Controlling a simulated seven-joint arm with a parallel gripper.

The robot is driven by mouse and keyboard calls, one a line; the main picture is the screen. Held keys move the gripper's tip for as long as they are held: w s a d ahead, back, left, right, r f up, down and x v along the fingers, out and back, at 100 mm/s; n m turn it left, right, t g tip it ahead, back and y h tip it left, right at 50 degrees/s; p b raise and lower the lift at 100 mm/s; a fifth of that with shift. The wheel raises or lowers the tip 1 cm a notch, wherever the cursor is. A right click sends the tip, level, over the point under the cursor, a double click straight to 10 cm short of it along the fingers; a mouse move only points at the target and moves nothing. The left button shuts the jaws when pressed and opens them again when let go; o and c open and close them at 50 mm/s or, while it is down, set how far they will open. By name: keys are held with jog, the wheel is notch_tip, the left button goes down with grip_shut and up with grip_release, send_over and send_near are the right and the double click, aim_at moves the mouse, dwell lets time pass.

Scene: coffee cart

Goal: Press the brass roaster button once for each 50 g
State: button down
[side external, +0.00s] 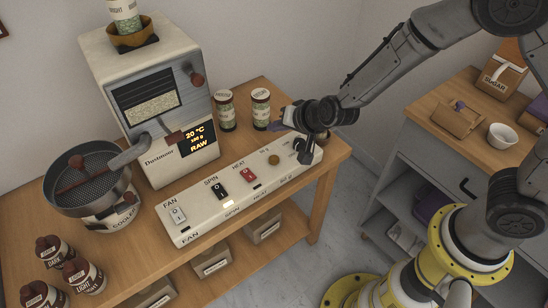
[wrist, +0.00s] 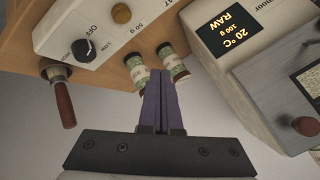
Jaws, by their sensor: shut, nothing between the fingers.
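The brass button (side external: 274,159) is a small round knob on the sloped cream control panel (side external: 205,222), beside the "50 g" label. It also shows at the top of the wrist view (wrist: 121,13). My gripper (side external: 272,127) is shut and empty, its purple fingers pointing left above the panel's far side, apart from the button. In the wrist view the fingertips (wrist: 160,72) lie together in front of two seed jars, with the button beyond and to the left. The roaster (side external: 152,95) has a lit display (side external: 194,138) reading 20 °C, 100 g and RAW.
The panel also has a white FAN switch (side external: 177,215), black SPIN switch (side external: 217,190), red HEAT switch (side external: 248,174) and black OFF knob (wrist: 82,48). Two jars (side external: 227,111) (side external: 261,108) stand behind it. A cooler pan (side external: 87,180) and several brown-capped jars are left.

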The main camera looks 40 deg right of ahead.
aim_at(276, 162)
jog(key=shift+f, duration=0.15)
jog(key=shift+f, duration=4.3)
jog(key=shift+f, duration=0.1)
jog(key=shift+f, duration=0.3)
jog(key=shift+f, duration=0.55)
jog(key=shift+r, duration=0.95)
